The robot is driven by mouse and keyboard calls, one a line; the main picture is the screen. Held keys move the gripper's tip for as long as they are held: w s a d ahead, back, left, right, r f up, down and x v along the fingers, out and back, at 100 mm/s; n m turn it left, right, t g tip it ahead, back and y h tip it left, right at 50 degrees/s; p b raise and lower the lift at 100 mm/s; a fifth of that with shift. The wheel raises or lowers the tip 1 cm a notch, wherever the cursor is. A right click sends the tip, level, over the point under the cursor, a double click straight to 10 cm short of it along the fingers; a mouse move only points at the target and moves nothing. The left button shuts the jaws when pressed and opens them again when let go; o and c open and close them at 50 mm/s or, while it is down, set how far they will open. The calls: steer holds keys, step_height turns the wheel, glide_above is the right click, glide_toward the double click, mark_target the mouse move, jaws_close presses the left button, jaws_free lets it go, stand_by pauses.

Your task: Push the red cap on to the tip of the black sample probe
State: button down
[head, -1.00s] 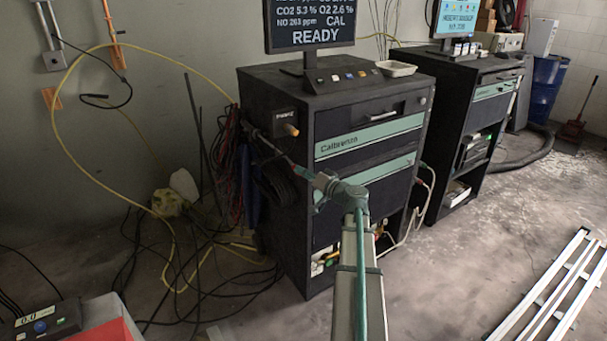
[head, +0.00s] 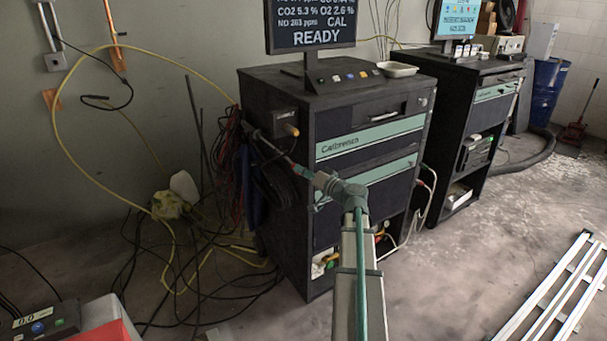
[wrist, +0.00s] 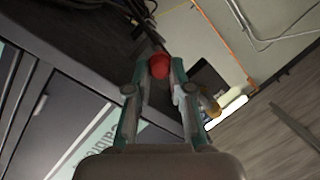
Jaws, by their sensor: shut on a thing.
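The red cap (wrist: 159,66) is between the two fingertips of my gripper (wrist: 160,75) in the wrist view, and the fingers are shut on it. In the head view the cap (head: 291,163) is a small red spot just beyond my gripper (head: 301,170), beside the dark cabinet. The black sample probe (head: 268,146) reaches from the cabinet's side down toward the cap. In the wrist view the probe (wrist: 146,30) lines up just beyond the cap. The two look end to end, but I cannot tell how far the tip is inside the cap.
The Calbrenza cabinet (head: 340,108) stands close to my gripper, with an orange-handled box (head: 287,123) on its side. Red and black cables (head: 231,170) hang left of the probe. A yellow hose (head: 62,130) loops along the wall.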

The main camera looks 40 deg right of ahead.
steer(key=shift+w, duration=0.15)
steer(key=c, duration=1)
jaws_free()
steer(key=shift+o, duration=0.2)
steer(key=s+d, duration=0.1)
steer(key=s, duration=1.1)
